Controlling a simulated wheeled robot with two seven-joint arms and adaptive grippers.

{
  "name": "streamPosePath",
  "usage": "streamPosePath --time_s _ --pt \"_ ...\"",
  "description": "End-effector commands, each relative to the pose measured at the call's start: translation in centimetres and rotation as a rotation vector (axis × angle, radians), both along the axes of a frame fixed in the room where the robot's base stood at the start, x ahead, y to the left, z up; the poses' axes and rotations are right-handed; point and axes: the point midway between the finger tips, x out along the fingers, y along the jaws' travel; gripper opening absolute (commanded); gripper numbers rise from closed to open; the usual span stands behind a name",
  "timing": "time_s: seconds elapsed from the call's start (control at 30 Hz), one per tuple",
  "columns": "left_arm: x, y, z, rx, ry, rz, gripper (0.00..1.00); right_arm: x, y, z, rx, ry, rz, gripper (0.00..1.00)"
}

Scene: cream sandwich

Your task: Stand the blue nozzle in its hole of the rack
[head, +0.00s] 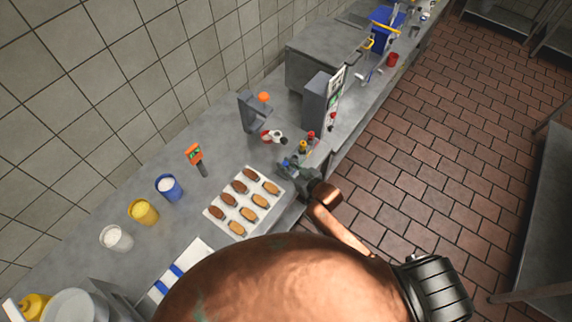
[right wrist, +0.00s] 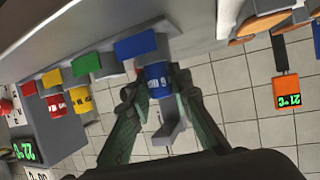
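The blue nozzle (right wrist: 157,82) shows in the right wrist view as a blue band with a number, between the two fingers of my right gripper (right wrist: 157,92). The fingers appear closed on its sides. That view is upside down. The nozzle is beside the rack's blue tag (right wrist: 137,45); whether its tip is in the hole is hidden. Red (right wrist: 57,105) and yellow (right wrist: 80,101) nozzles stand in line by their red and yellow tags. In the head view, my right gripper (head: 291,168) is at the counter's front edge, beside the yellow nozzle (head: 303,147). My left gripper is not in view.
A white tray of pastries (head: 234,222) lies close to the gripper. Behind are a grey stand (head: 252,114), a grey box unit (head: 318,105) and an orange thermometer (head: 195,153). Blue (head: 169,188), yellow (head: 143,211) and white (head: 116,238) cups line the wall side.

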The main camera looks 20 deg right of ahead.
Motion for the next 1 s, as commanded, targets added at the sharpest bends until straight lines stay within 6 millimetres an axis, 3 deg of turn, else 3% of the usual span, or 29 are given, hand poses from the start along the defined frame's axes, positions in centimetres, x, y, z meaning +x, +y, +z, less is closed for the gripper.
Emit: streamPosePath --time_s 0.2,0.53,0.67,1.0 --pt "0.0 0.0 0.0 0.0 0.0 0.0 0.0 0.0 0.0 0.1 0.0 0.0 0.0 0.34" --pt "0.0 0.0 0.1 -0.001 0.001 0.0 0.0 -0.1 -0.1 0.4 0.0 0.0 0.0 0.34" --pt "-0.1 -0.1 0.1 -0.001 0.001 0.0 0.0 -1.6 -0.7 0.9 0.001 0.0 0.0 0.34" --pt "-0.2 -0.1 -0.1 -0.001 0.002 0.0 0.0 -7.5 -3.2 3.6 0.0 0.001 0.0 0.34"
